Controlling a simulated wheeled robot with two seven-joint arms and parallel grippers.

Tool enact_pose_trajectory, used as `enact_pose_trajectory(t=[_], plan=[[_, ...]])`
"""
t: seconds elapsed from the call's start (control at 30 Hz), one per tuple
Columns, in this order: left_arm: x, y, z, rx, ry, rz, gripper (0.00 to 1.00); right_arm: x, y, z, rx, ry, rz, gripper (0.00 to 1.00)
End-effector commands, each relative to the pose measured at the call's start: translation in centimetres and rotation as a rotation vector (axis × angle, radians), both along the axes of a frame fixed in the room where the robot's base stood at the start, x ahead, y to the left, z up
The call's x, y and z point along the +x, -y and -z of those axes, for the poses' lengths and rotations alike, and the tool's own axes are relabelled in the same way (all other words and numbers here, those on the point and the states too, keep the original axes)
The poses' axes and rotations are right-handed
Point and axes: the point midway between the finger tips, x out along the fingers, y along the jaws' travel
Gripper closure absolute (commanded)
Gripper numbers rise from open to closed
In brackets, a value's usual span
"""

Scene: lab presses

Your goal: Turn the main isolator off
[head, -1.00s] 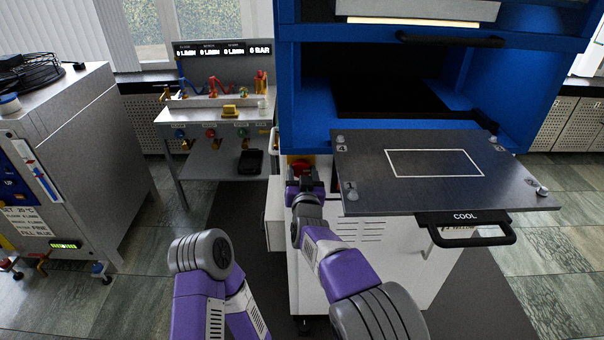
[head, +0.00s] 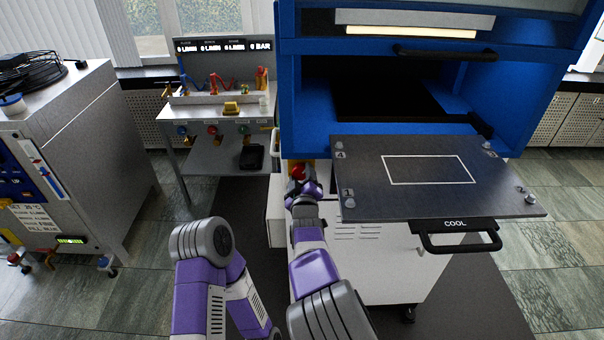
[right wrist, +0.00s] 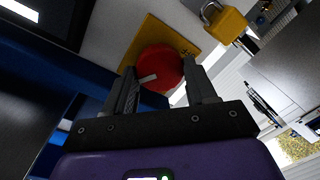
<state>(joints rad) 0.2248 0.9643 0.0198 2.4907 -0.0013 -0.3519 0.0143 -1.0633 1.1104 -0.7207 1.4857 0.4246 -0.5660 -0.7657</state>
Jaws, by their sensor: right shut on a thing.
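The main isolator is a round red knob (right wrist: 160,68) with a pale bar mark on a yellow plate (right wrist: 150,38), on the front of the white press cabinet. In the head view the red knob (head: 298,171) shows just beyond my right gripper (head: 302,178). In the right wrist view my right gripper (right wrist: 168,85) has one finger on each side of the knob and is shut on it. The pale mark lies at a slant between the fingers. My left arm shows at the bottom of the head view, but its gripper does not show.
A dark metal plate (head: 400,205) labelled COOL juts out to the right of my right gripper, close above the arm. A yellow padlock (right wrist: 226,22) hangs beside the isolator plate. A bench with valves (head: 215,122) stands left of the press.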

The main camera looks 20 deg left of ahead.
Motion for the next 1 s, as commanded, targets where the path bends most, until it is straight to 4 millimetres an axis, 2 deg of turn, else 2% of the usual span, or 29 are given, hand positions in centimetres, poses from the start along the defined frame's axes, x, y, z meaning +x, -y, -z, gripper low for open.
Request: enact_pose_trajectory(t=[0.2, 0.5, 1.0], plan=[[0.00, -0.01, -0.76, 0.000, 0.000, 0.000, 0.57, -0.07, -0.18, -0.11, -0.199, 0.059, -0.002, 0.74], [0.00, 0.00, -0.89, 0.000, 0.000, 0.000, 0.57, -0.06, -0.19, 0.00, -0.437, 0.127, -0.001, 0.74], [0.00, -0.01, -0.70, 0.000, 0.000, 0.000, 0.57, -0.05, -0.17, 0.01, -0.621, 0.179, 0.000, 0.74]])
